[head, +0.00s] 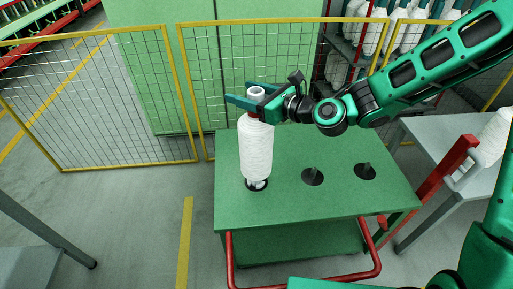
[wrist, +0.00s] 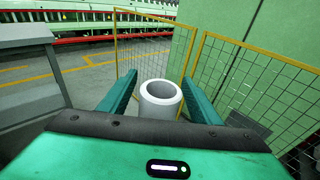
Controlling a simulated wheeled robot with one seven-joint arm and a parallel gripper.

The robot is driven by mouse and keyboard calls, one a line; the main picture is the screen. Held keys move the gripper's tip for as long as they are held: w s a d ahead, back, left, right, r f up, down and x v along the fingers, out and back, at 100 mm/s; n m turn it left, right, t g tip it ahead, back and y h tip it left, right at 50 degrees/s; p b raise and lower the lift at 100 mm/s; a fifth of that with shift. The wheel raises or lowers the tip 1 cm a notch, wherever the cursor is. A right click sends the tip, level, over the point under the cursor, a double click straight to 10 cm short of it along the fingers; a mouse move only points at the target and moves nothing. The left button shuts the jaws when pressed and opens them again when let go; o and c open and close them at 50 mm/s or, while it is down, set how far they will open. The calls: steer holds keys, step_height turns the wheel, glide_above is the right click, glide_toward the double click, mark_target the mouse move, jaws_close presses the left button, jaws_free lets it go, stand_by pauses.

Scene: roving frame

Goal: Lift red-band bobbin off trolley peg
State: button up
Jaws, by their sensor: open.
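The white bobbin (head: 257,150) stands upright at the left peg of the green trolley (head: 290,207). A bit of red shows just below its neck, partly hidden by my gripper. Its peg is hidden inside it, and a dark disc shows at its foot. My gripper (head: 241,93) is open at the height of the bobbin's top, with its fingers on either side of the tube neck. In the wrist view the hollow white tube end (wrist: 160,98) sits between the two open fingers (wrist: 158,77), with a gap on each side.
Two bare pegs on dark discs, the middle one (head: 312,176) and the right one (head: 365,171), are on the trolley. A yellow-framed mesh fence (head: 110,100) stands behind. A grey table (head: 440,135) is at right, with a red post beside it.

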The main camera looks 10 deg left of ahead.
jaws_close()
steer(key=shift+r, duration=0.1)
stand_by(0.3)
